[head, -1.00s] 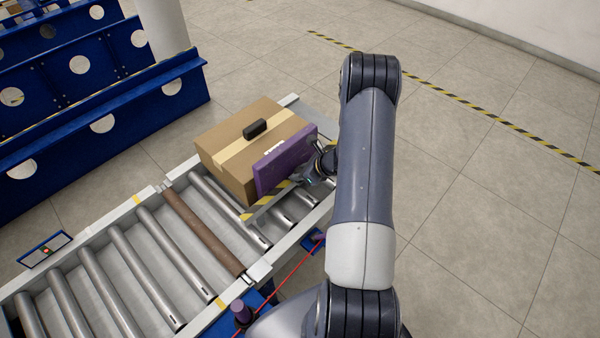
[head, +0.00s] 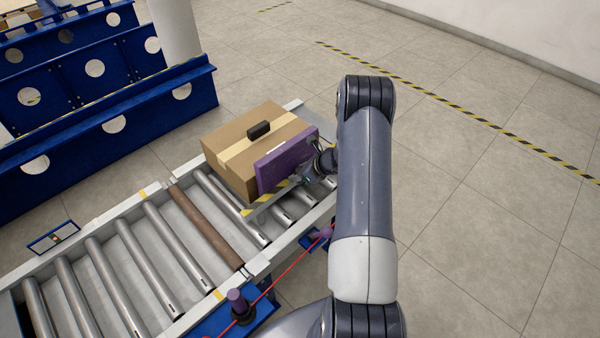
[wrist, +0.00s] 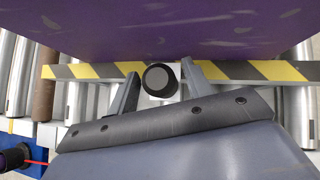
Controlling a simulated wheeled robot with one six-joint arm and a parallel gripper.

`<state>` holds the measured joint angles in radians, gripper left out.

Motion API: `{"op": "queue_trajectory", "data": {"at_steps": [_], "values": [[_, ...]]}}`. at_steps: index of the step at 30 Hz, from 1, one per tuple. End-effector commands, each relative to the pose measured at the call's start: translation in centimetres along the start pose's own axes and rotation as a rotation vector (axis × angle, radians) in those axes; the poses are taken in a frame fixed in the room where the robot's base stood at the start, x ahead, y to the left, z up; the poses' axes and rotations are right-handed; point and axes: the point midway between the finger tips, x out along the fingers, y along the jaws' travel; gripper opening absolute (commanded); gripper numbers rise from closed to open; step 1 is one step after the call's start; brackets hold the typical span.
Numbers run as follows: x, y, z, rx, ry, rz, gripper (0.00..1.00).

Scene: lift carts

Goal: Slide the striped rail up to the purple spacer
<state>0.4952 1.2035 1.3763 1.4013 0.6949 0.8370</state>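The purple spacer (head: 285,163) is a flat upright slab against the near side of a cardboard box (head: 240,180). It fills the top of the wrist view (wrist: 200,25). The rail (head: 256,207), striped yellow and black, lies across the rollers in front of it; in the wrist view the rail (wrist: 75,72) runs left to right. I cannot tell if rail and spacer touch. A black round knob (wrist: 160,80) stands at the rail's middle. My gripper (wrist: 160,68) has one finger on each side of the knob, very close; contact cannot be made out.
The roller conveyor (head: 130,262) has a brown roller (head: 205,227) left of the rail. A black block (head: 258,130) sits on the box. A red cord (head: 275,288) runs from a purple-topped post (head: 238,300) along the near side. Blue frames (head: 110,120) stand at the back left.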

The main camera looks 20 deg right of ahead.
Motion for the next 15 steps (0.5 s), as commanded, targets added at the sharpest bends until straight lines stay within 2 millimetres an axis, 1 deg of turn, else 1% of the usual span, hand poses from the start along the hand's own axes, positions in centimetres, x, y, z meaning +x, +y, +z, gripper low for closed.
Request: {"op": "queue_trajectory", "data": {"at_steps": [9,11,14,15], "values": [[-0.2,0.0,0.0,0.0,-0.001,0.0,0.52],[-0.7,-0.1,0.0,0.0,-0.001,-0.001,0.52],[-2.1,-0.1,0.1,0.0,-0.001,-0.002,0.52],[-2.9,-0.1,0.1,0.0,-0.001,-0.003,0.52]]}}
